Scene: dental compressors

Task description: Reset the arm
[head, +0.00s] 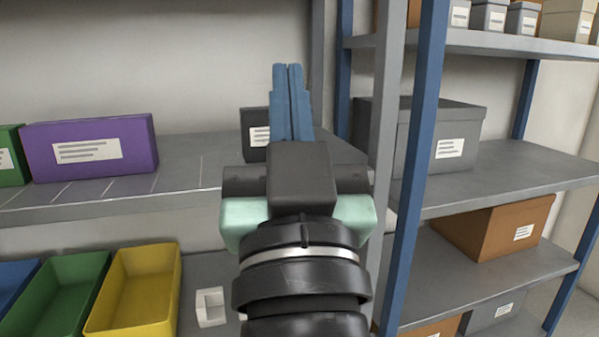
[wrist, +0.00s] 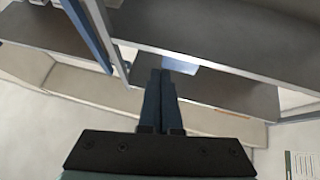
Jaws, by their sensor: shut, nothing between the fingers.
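My gripper (head: 287,70) stands upright in the middle of the head view, in front of the shelves. Its two blue fingers are shut together with nothing between them. In the wrist view the gripper (wrist: 161,75) points up the picture, fingers side by side, with grey shelf boards beyond the tips. My black and mint-green wrist hides part of the shelf behind it.
A purple box (head: 90,146) and a black box (head: 255,134) sit on the left shelf (head: 190,165). Green (head: 62,290) and yellow (head: 137,285) bins stand below. A blue post (head: 415,160) is close on the right, before a grey box (head: 450,125) and a brown box (head: 500,228).

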